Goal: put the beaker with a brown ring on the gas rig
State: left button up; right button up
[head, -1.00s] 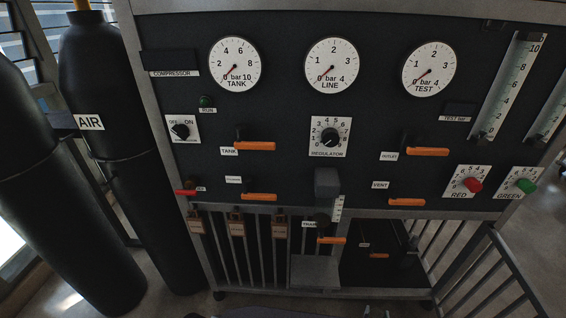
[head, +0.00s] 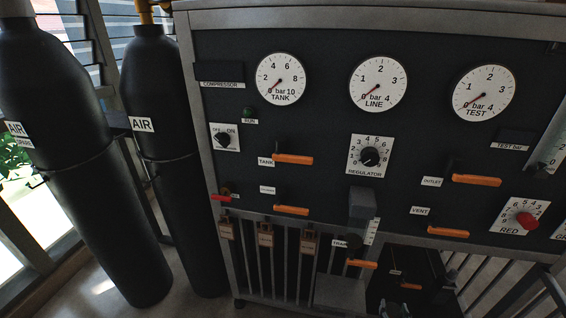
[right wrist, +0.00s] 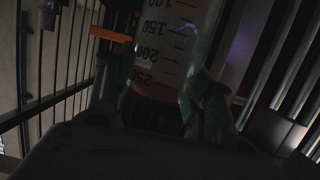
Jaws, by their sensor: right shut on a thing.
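The gas rig (head: 320,130) fills most of the head view, a dark panel with gauges, dials and orange levers in a grey frame. Under its TRAP valve (head: 354,242) a grey block (head: 340,293) stands low down. In the right wrist view my right gripper (right wrist: 155,98) is shut on a clear beaker (right wrist: 172,45) with volume marks. A dull reddish-brown band (right wrist: 152,91) shows on the beaker between the fingers. The beaker is not clear to see in the head view. My left gripper is not in view.
Two black AIR cylinders (head: 65,150) (head: 170,160) stand left of the rig. Orange levers stick out from the panel, and one lever (right wrist: 110,34) is near the beaker in the wrist view. Several brown tags (head: 266,236) hang before the lower bars.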

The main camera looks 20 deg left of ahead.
jog(key=w+a+r, duration=0.1)
jog(key=w+r, duration=0.2)
jog(key=r, duration=2.1)
jog(key=shift+r+h, duration=0.3)
jog(key=shift+r, duration=0.1)
jog(key=shift+s+a+f, duration=0.15)
jog(key=shift+a+f, duration=0.1)
jog(key=shift+f, duration=0.1)
